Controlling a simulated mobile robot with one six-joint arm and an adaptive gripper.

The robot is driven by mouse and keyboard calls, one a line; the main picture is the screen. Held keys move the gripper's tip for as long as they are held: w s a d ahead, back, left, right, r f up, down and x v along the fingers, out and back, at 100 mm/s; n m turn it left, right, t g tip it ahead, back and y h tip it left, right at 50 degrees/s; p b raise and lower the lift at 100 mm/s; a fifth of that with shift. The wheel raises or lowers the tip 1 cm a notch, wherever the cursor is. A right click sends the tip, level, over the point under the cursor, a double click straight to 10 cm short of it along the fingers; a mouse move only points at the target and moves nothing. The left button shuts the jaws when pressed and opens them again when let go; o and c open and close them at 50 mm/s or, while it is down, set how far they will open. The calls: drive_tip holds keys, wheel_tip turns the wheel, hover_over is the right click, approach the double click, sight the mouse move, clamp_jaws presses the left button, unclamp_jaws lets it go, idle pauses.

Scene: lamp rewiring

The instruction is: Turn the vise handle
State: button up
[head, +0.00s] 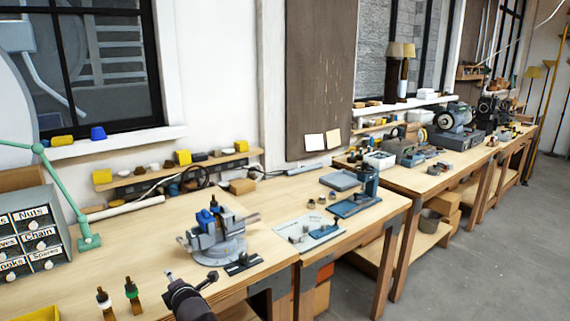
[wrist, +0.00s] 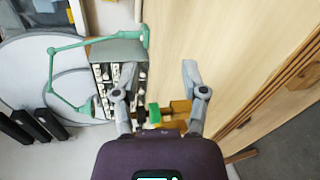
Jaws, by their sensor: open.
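The vise (head: 213,238) is grey and blue and stands on a round base on the near wooden workbench. A bar-like part, which may be its handle (head: 248,219), sticks out at its right side. A small blue object (head: 205,219) sits on its top. My gripper (head: 191,278) is at the bench's front edge, below and in front of the vise in the head view, apart from it. In the wrist view my gripper (wrist: 159,72) has its two fingers spread with nothing held between them. The vise cannot be made out in the wrist view.
A drawer cabinet (head: 32,232) and green lamp arm (head: 66,190) stand at the left. Two small bottle-like items (head: 131,291) stand near the front edge. A black flat piece (head: 243,263) lies before the vise. A white sheet with tools (head: 305,231) lies to its right.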

drive_tip(key=shift+s, duration=0.2)
drive_tip(key=shift+s+d, duration=0.2)
drive_tip(key=w+d+f+m+g+h+p, duration=0.15)
drive_tip(key=d+f+m+h, duration=0.4)
drive_tip(key=d, duration=0.75)
drive_tip(key=w+d+f+m+g+h+p, duration=0.1)
drive_tip(key=w+d+f+m+g+h, duration=0.15)
drive_tip(key=d+m, duration=0.8)
drive_tip(key=s+d+f+m+g, duration=0.1)
drive_tip(key=s+d+m+g, duration=0.3)
drive_tip(key=d, duration=0.7)
drive_tip(key=s+d+f+m+g+h+p, duration=0.1)
drive_tip(key=s+d+m+g, duration=0.3)
drive_tip(key=s+d+m, duration=0.3)
drive_tip(key=s+d, duration=0.2)
drive_tip(key=d, duration=0.3)
drive_tip(key=shift+d+f+m, duration=0.2)
drive_tip(key=shift+d+m, duration=0.05)
drive_tip(key=shift+m, duration=0.05)
